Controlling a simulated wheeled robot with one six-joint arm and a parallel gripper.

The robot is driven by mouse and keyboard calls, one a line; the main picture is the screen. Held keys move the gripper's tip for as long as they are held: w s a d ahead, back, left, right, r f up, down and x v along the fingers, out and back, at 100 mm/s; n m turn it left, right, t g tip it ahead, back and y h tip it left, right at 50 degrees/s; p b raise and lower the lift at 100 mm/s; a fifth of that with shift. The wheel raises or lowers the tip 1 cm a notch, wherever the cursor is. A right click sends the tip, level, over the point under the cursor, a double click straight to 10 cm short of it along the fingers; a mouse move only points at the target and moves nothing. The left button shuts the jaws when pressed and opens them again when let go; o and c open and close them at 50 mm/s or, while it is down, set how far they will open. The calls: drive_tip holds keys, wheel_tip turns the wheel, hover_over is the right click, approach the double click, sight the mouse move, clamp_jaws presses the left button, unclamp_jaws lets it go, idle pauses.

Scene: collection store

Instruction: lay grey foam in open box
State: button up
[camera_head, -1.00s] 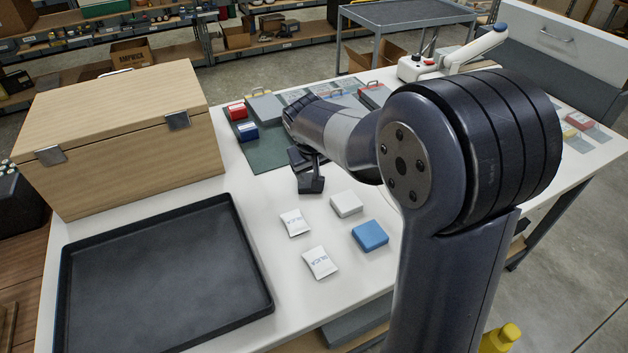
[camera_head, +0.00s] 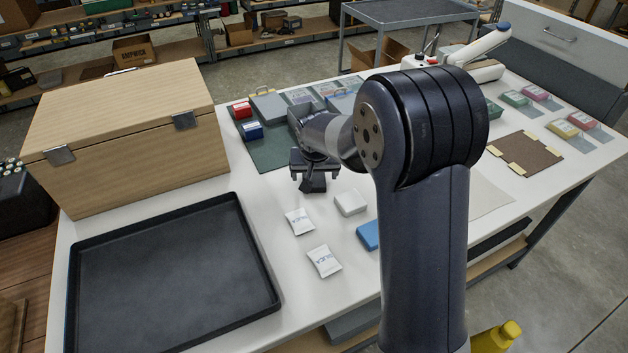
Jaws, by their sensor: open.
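My gripper (camera_head: 314,174) is open above the white table, near the front edge of a dark green mat (camera_head: 272,153). Nothing shows between its fingers. A pale, whitish block (camera_head: 350,202) lies to its front right, apart from it. A blue block (camera_head: 368,235) lies nearer, partly hidden by my arm. I cannot tell for sure which piece is the grey foam. The large wooden box (camera_head: 130,140) at the left has its lid down, with metal latches on its front. Small grey cases (camera_head: 268,108) lie on the mat's far part; I cannot make out an open box.
A black tray (camera_head: 262,290) lies at the front left. Two white silica packets (camera_head: 323,261) lie between it and the blocks. Red (camera_head: 241,110) and blue (camera_head: 250,131) small boxes stand on the mat. A brown board (camera_head: 525,157) with tan tabs lies at the right.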

drive_tip(key=shift+x, duration=1.35)
drive_tip(key=c, duration=1.1)
drive_tip(key=shift+r, duration=0.15)
